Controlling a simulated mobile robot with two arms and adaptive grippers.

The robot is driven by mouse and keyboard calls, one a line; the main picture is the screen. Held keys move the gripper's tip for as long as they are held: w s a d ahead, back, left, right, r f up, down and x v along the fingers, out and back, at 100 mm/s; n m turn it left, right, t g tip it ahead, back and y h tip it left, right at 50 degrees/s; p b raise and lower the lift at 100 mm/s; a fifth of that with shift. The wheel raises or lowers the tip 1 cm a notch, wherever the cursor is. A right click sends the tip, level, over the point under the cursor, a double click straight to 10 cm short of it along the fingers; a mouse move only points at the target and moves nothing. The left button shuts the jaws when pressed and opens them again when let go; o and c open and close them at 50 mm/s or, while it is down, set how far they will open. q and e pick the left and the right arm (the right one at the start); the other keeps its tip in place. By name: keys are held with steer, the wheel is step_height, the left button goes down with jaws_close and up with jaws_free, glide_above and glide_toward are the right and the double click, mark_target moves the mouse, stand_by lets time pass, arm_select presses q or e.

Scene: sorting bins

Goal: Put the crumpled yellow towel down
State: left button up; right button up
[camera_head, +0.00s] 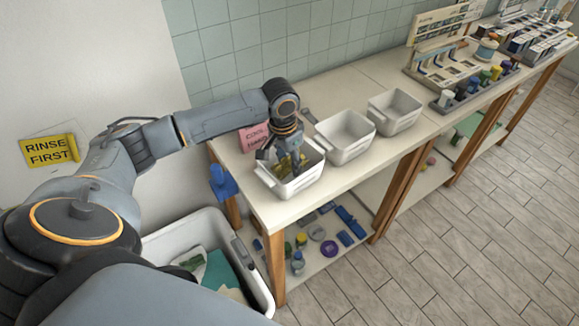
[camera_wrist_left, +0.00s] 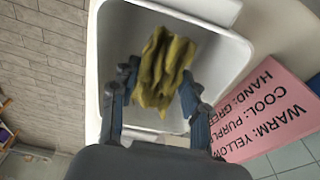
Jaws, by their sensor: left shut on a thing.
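The crumpled yellow towel (camera_wrist_left: 164,70) shows between the fingers of my left gripper (camera_wrist_left: 158,88) in the left wrist view. The gripper is shut on it, inside or just over a white bin. In the head view the towel (camera_head: 287,166) is partly hidden by my left gripper (camera_head: 287,158), which reaches down into the nearest white bin (camera_head: 290,188) on the table. That bin's rim (camera_wrist_left: 98,60) surrounds the towel in the wrist view. I cannot tell whether the towel touches the bin floor. My right gripper is not in view.
A pink sign (camera_head: 254,137) stands behind the nearest bin; in the wrist view its text (camera_wrist_left: 270,115) names warm, cool and hand. Two more white bins, a middle one (camera_head: 347,150) and a far one (camera_head: 396,121), look empty. A large white tub (camera_head: 190,232) with cloths stands below left.

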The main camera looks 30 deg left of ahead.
mark_target(290, 169)
arm_select(q)
steer(key=f, duration=0.3)
steer(key=shift+w+f, duration=0.2)
steer(key=shift+f, duration=0.05)
steer(key=shift+s, duration=0.1)
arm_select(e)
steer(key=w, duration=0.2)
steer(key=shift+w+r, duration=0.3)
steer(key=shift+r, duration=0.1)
arm_select(q)
steer(key=shift+f, duration=0.1)
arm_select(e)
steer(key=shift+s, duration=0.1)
arm_select(q)
steer(key=o, duration=1.3)
steer(key=shift+c, duration=0.2)
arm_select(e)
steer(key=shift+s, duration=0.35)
